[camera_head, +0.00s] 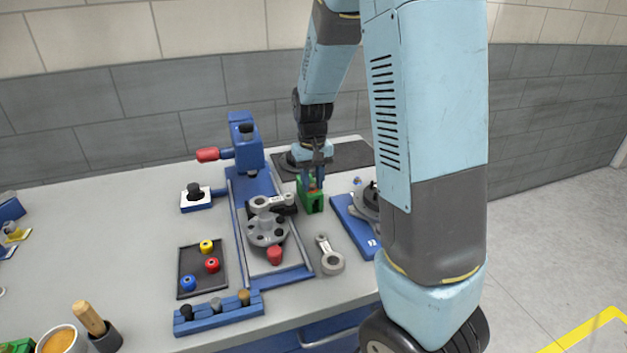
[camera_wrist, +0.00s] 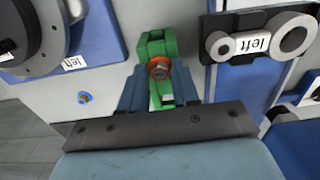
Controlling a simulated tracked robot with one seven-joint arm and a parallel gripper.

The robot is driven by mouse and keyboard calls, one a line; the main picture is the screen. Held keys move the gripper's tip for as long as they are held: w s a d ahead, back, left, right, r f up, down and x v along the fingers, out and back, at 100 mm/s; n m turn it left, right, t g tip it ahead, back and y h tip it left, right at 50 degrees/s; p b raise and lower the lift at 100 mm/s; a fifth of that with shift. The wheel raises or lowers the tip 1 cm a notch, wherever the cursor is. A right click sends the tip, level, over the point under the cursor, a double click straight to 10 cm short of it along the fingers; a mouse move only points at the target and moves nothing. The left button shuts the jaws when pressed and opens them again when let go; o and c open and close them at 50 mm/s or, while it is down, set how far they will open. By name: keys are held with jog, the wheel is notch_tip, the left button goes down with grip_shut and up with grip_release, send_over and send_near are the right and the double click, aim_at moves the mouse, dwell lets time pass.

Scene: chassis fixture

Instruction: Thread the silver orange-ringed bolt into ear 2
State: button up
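The silver bolt with an orange ring (camera_wrist: 159,68) sits at a green block (camera_wrist: 155,45), seen from above in the wrist view. In the head view the green block (camera_head: 312,200) stands on the table, with a small orange-red spot at its top. My gripper (camera_head: 313,180) points down over this block. In the wrist view its two fingers (camera_wrist: 159,78) lie on either side of the bolt, close to the ring. I cannot tell whether they touch it. The bolt's shank is hidden. I see no mark that identifies ear 2.
A blue fixture (camera_head: 235,190) with rails and a grey round hub (camera_head: 268,232) stands left of my gripper. A blue plate (camera_head: 352,225) carrying a grey disc is to the right. A loose grey rod (camera_head: 328,256) and a dark tray (camera_head: 184,254) with coloured pieces lie nearer.

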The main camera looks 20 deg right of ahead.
aim_at(312, 185)
grip_shut()
jog(key=shift+r, duration=3.5)
